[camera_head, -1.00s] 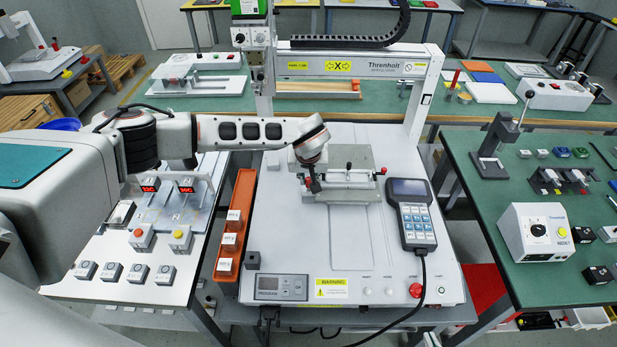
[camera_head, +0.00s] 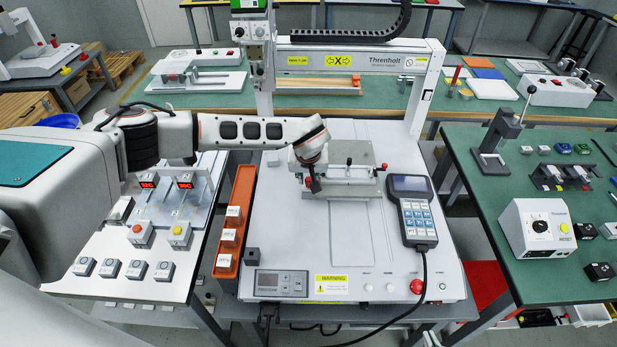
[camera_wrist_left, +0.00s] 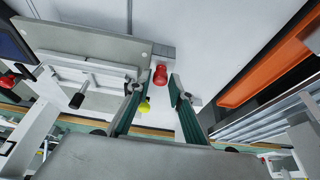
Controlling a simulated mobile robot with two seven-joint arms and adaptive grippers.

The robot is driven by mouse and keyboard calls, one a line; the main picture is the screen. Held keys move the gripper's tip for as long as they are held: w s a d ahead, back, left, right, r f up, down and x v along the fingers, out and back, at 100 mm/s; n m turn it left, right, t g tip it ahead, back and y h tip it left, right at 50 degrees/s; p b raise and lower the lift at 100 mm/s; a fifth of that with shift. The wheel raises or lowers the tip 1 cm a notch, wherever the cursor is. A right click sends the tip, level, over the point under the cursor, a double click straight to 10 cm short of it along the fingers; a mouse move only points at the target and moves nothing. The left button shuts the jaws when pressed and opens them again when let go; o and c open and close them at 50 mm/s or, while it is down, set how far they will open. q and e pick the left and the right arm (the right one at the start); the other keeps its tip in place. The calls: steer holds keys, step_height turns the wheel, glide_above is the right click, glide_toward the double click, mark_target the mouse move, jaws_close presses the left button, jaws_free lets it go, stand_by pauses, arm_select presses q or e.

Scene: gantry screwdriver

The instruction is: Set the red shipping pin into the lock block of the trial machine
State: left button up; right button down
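My left gripper (camera_head: 311,181) points down at the left end of the clamp fixture (camera_head: 345,189) on the white gantry machine. In the left wrist view its two fingers (camera_wrist_left: 160,80) are apart, with a gap on each side of a red knob-like pin (camera_wrist_left: 160,73). The pin stands by a small grey block (camera_wrist_left: 162,53) beside the grey plate; I cannot tell whether it is seated in it. In the head view the gripper mostly hides this spot. My right gripper is not in view.
A second red knob (camera_head: 384,167) is at the fixture's right end. A pendant (camera_head: 411,190) lies to the right. An orange bin strip (camera_head: 242,190) runs along the left. A red cylinder (camera_head: 456,75) stands on the back bench.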

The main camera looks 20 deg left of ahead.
arm_select(q)
steer(key=shift+o, duration=0.6)
steer(key=shift+r, duration=0.1)
steer(key=shift+s+d+r, duration=0.1)
steer(key=shift+r, duration=0.3)
steer(key=v, duration=1.1)
steer(key=shift+s, duration=0.2)
steer(key=shift+f, duration=0.15)
